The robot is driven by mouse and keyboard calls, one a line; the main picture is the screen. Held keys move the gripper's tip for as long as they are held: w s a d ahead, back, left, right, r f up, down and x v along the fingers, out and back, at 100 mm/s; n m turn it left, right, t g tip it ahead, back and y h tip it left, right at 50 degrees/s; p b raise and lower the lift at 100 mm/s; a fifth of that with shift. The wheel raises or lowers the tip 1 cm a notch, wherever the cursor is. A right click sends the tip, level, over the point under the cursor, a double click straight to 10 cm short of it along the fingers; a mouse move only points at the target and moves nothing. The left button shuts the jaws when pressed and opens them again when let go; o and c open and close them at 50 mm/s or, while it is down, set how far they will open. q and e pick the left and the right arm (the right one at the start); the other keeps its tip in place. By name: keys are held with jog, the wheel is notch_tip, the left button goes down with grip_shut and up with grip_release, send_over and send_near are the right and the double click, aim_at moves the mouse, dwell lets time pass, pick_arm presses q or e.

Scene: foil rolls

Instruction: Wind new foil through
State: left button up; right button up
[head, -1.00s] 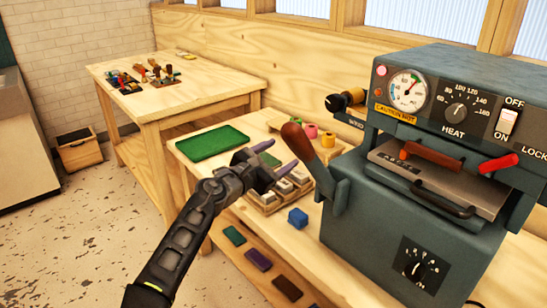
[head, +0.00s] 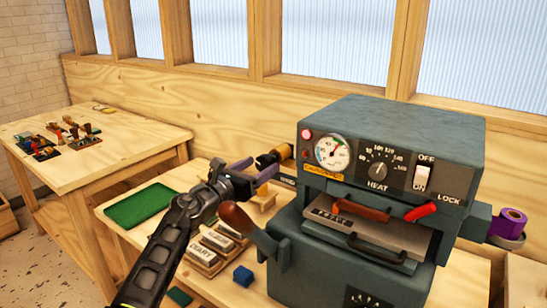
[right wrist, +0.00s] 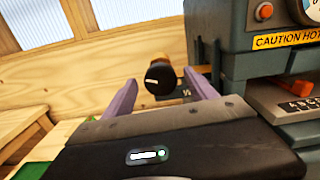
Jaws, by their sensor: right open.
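The dark grey foil machine (head: 375,200) stands on the bench. A black winding knob with a golden-brown shaft (head: 270,159) sticks out of its left side; it also shows in the right wrist view (right wrist: 158,78). A purple foil roll (head: 508,222) sits on the machine's right side. My right gripper (head: 254,170) is open and empty beside the knob, its purple fingers pointing towards it. In the right wrist view the knob appears between the fingertips (right wrist: 162,92), apparently just beyond them. My left gripper is not in view.
A brown-handled lever (head: 238,222) rises close under my right gripper. A rack of type blocks (head: 215,250), a blue cube (head: 243,275) and a green tray (head: 138,206) lie on the bench. A second table (head: 90,170) with tools stands at the left.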

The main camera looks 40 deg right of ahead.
aim_at(273, 157)
jog(key=p+x, duration=0.1)
jog(key=x, duration=0.5)
jog(key=shift+w+d, duration=0.1)
jog(key=shift+d, duration=0.2)
jog(key=c, duration=1.4)
